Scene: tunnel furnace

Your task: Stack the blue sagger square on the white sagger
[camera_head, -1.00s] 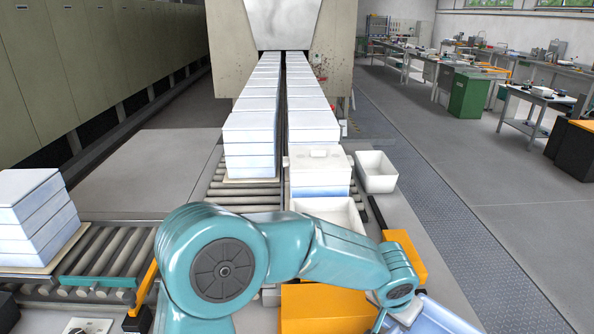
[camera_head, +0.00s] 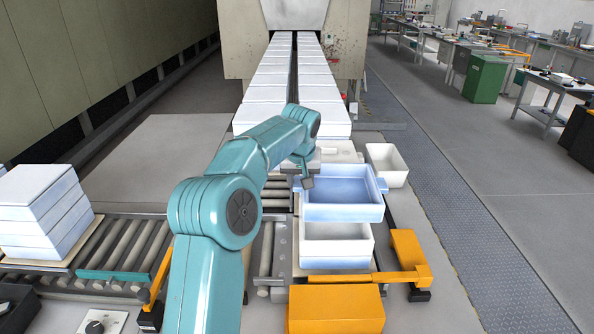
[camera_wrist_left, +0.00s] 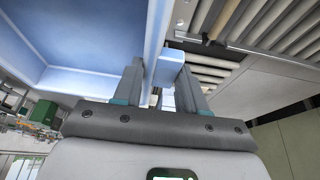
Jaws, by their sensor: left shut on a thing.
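The blue sagger (camera_head: 343,211) is an open, square, light-blue tray held level in the head view. My left gripper (camera_head: 307,180) is shut on its left wall. In the left wrist view the fingers (camera_wrist_left: 158,80) close on the blue sagger wall (camera_wrist_left: 95,45), with a lug between them. My right gripper is not in view.
An orange block (camera_head: 335,310) and an orange clamp arm (camera_head: 405,250) stand near the white sagger. A smaller white bin (camera_head: 387,165) is behind right. Stacked white saggers (camera_head: 290,95) run into the furnace. Another stack (camera_head: 40,215) stands left on rollers.

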